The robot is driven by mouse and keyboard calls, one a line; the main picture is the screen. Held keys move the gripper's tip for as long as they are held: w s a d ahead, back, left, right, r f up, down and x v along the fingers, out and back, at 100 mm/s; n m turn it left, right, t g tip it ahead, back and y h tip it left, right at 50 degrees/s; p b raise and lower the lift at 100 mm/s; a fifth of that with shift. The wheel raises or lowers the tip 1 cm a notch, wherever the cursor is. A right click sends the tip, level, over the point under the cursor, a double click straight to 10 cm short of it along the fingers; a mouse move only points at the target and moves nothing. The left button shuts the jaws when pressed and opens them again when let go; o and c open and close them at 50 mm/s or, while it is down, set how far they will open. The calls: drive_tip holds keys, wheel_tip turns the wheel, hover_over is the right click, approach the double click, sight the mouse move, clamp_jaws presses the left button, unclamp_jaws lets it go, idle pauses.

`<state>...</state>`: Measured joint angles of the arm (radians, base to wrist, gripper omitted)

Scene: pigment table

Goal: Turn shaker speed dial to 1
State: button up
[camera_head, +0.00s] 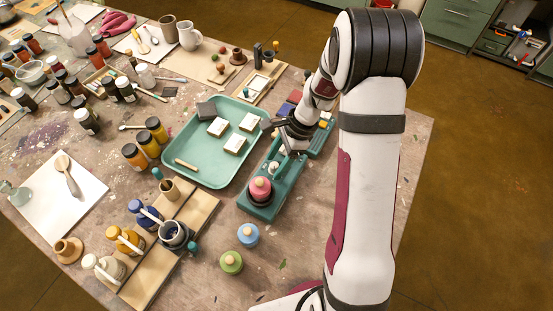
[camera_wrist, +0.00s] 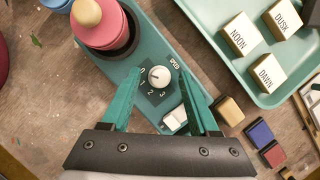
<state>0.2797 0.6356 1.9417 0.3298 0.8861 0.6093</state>
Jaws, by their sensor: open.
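The teal shaker base (camera_head: 255,209) stands right of the middle of the table and also shows in the wrist view (camera_wrist: 90,52). A pink bottle (camera_head: 260,189) sits in its dark round holder. In the wrist view the white speed dial (camera_wrist: 159,76) sits on a dark plate marked 0, 1, 2 and 3. Its pointer is too small to read with certainty. My gripper (camera_wrist: 158,71) is open, with one teal finger on each side of the dial. I cannot tell whether either finger touches it. In the head view my gripper (camera_head: 290,138) is over the shaker's far part.
A teal tray (camera_head: 178,146) with labelled white blocks lies left of the shaker. A white block-like part (camera_wrist: 174,119) is near my right finger, with small coloured blocks (camera_wrist: 261,133) beyond. Blue (camera_head: 248,235) and green (camera_head: 231,262) bottles stand in front of the shaker.

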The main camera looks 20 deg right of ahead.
clamp_jaws()
idle(0.5)
drive_tip(key=n, duration=0.2)
drive_tip(key=n+g, duration=0.1)
drive_tip(key=n, duration=0.1)
drive_tip(key=shift+w+g+h, duration=0.15)
drive_tip(key=shift+g+h, duration=0.15)
drive_tip(key=shift+n+g+h, duration=0.3)
drive_tip(key=shift+n+g, duration=0.3)
drive_tip(key=shift+n, duration=1.2)
unclamp_jaws()
